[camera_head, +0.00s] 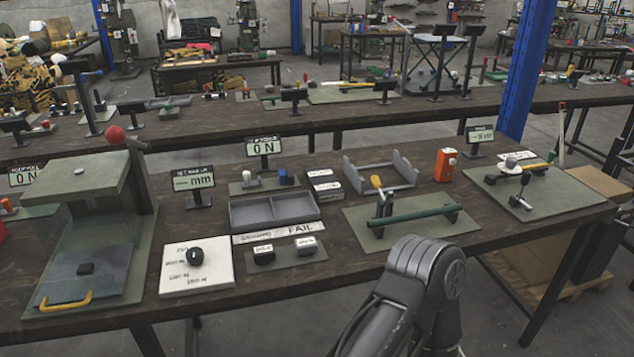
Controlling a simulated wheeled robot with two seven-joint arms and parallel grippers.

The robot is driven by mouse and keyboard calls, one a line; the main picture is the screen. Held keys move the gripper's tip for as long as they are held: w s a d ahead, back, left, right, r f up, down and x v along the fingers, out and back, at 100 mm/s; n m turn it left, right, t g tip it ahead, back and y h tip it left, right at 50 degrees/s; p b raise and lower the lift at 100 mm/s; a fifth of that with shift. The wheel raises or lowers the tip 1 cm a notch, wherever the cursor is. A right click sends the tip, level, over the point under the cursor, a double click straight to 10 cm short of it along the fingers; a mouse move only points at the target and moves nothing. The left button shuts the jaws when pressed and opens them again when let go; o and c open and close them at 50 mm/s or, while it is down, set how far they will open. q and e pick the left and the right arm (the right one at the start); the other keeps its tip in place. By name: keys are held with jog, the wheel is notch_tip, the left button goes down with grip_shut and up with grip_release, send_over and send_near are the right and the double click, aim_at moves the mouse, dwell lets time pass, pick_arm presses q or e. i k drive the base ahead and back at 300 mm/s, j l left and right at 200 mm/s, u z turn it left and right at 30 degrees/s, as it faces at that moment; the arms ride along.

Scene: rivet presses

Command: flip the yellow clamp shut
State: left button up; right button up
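On the green plate (411,220) right of centre, a small clamp (383,205) has a yellow-tipped lever (376,182) standing up, tilted slightly. It is beside a long green bar (415,214) resting on dark supports. On the right plate (521,190), another yellow handle (536,166) lies nearly flat by a white round part (511,168). I cannot tell which of these is the yellow clamp. One dark arm link of mine rises from the bottom edge, in front of the green plate. Neither gripper is in view.
A press (110,170) with a red knob and yellow-handled tray stands at left. A divided grey tray (274,211), a grey cradle (381,175) and an orange box (445,165) stand on the dark bench. A blue post (522,75) rises behind.

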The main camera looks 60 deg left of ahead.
aim_at(376, 182)
jog(key=u, duration=1.65)
jog(key=l+u, duration=0.2)
jog(key=u, duration=0.25)
jog(key=l+u, duration=0.25)
jog(key=u, duration=0.15)
jog(key=l+u, duration=0.15)
jog(key=l, duration=0.5)
jog(key=l+u, duration=0.15)
jog(key=l, duration=0.5)
jog(key=k+l+u, duration=0.15)
jog(key=l, duration=0.45)
